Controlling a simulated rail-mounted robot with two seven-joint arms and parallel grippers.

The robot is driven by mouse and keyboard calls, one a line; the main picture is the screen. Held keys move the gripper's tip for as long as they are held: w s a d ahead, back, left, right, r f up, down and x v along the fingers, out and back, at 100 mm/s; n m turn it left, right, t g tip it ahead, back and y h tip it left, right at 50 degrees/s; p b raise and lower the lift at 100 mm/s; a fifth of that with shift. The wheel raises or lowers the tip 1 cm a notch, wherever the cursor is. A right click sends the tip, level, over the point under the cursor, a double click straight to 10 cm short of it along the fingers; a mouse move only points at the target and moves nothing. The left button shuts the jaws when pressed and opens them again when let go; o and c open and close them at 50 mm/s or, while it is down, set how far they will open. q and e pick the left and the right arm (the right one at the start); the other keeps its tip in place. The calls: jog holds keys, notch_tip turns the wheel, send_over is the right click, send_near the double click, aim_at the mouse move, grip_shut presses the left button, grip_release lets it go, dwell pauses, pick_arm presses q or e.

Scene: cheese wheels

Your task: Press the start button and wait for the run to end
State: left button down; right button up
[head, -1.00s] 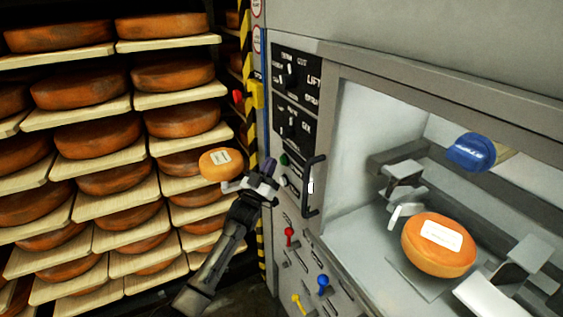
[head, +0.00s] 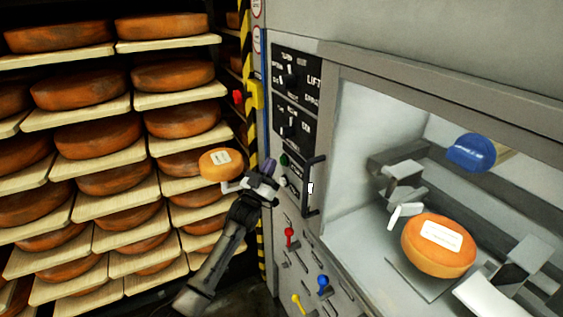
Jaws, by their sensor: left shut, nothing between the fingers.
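A green button (head: 284,160) sits on the grey machine's front panel, below two black dial plates and left of a black vertical handle. I cannot read a start label on it. My left gripper (head: 268,169) is shut and empty, with its fingertips just left of and slightly below the green button in the picture. I cannot tell whether they touch the panel. Inside the machine's open chamber, an orange cheese wheel (head: 438,246) with a white label sits between metal clamps, below a blue round head (head: 471,153). My right gripper is not in view.
A rack of cheese wheels on pale boards (head: 120,181) fills the left. A small labelled cheese (head: 221,163) shows beside my left gripper. A red button (head: 238,97) is on a yellow box. Red (head: 289,236), blue (head: 323,284) and yellow (head: 298,304) levers sit lower on the panel.

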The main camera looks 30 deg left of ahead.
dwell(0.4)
pick_arm(q)
jog(key=shift+w+d, duration=0.15)
jog(key=shift+w, duration=0.05)
jog(key=shift+w+d, duration=0.1)
jog(key=shift+w, duration=0.1)
